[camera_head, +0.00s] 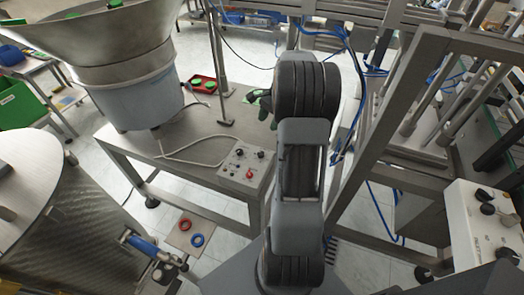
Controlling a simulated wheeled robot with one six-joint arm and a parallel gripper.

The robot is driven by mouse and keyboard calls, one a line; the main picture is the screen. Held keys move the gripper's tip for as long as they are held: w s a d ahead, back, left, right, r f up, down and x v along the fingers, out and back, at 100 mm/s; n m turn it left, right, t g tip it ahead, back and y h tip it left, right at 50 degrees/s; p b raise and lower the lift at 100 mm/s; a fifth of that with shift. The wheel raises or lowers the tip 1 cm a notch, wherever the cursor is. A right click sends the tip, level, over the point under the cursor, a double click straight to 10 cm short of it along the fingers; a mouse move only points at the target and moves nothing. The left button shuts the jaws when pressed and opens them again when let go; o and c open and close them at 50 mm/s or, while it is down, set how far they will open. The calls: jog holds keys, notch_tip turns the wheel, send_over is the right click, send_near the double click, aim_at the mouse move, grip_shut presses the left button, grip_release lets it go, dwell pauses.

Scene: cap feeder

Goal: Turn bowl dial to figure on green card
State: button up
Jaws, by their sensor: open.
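The bowl feeder (125,60) is a wide metal funnel on a grey drum at the upper left, with green caps in it. A pale control panel (247,166) with dark knobs and a red button lies on the metal table below and right of it. One dark knob (239,152) is at its upper left and another (260,155) at its upper right; their markings are too small to read. I cannot make out a green card with a figure. My gripper (266,106) shows as a dark and green tip beyond the panel, open, mostly hidden by my arm.
The metal table (200,150) has a cable across it and a red tray (203,84) with green caps at the back. A metal drum (70,200) stands at the left. A white control box (484,225) is at the right, near a metal frame (375,140).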

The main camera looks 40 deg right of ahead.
aim_at(261, 153)
jog(key=shift+m+y, duration=0.3)
jog(key=shift+m, duration=0.3)
jog(key=x, duration=0.4)
jog(key=d+x, duration=0.1)
jog(key=x, duration=0.4)
jog(key=d+f+x, duration=0.1)
jog(key=x, duration=0.4)
jog(key=shift+d+f, duration=0.1)
jog(key=shift+d, duration=0.15)
jog(key=shift+c, duration=0.5)
jog(key=c, duration=0.8)
jog(key=shift+c, duration=0.2)
